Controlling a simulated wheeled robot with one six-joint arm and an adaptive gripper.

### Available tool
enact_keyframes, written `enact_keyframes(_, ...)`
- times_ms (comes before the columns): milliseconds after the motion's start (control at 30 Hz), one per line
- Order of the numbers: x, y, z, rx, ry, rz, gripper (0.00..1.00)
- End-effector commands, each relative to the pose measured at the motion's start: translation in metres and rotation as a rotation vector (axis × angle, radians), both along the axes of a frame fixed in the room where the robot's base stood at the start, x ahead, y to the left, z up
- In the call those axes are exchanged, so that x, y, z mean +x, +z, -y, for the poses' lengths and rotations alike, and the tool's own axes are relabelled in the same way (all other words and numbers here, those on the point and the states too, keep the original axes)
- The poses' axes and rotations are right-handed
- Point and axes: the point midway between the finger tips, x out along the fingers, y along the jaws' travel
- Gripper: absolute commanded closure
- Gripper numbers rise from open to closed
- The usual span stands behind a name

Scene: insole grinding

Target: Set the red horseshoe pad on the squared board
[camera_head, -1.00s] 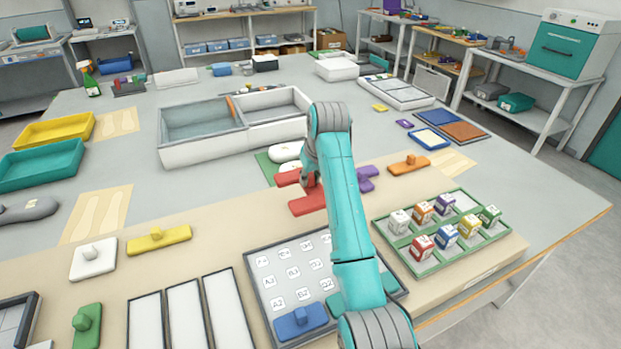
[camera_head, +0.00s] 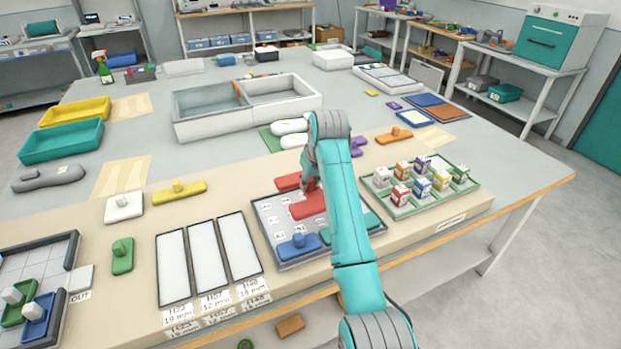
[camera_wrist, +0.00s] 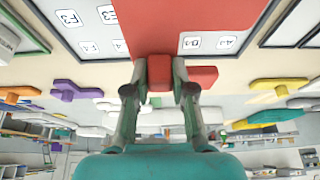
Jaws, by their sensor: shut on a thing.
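My gripper (camera_head: 310,184) is shut on the knob of the red pad (camera_head: 308,206). It holds the pad over the far part of the labelled board (camera_head: 268,234); I cannot tell the gap below. The wrist view shows the red knob between both fingers (camera_wrist: 158,75) and a red surface (camera_wrist: 185,25) beyond. The full horseshoe outline is hidden. The squared board (camera_head: 45,262), dark-framed, is at the lower left, cut by the picture edge. It carries green and blue pieces with white knobs.
Three white panels (camera_head: 208,262) lie between the two boards. Green (camera_head: 122,256), white (camera_head: 124,207) and yellow (camera_head: 180,193) knobbed pads lie nearby. A blue pad (camera_head: 299,246) sits on the labelled board. A green tray of small boxes (camera_head: 375,186) stands right of my arm.

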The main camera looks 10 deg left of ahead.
Motion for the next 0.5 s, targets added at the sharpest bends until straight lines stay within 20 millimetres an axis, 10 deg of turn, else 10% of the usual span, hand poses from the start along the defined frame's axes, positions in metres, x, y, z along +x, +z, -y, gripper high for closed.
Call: enact_keyframes(500,0.000,-0.027,0.000,-0.001,0.000,-0.002,1.00)
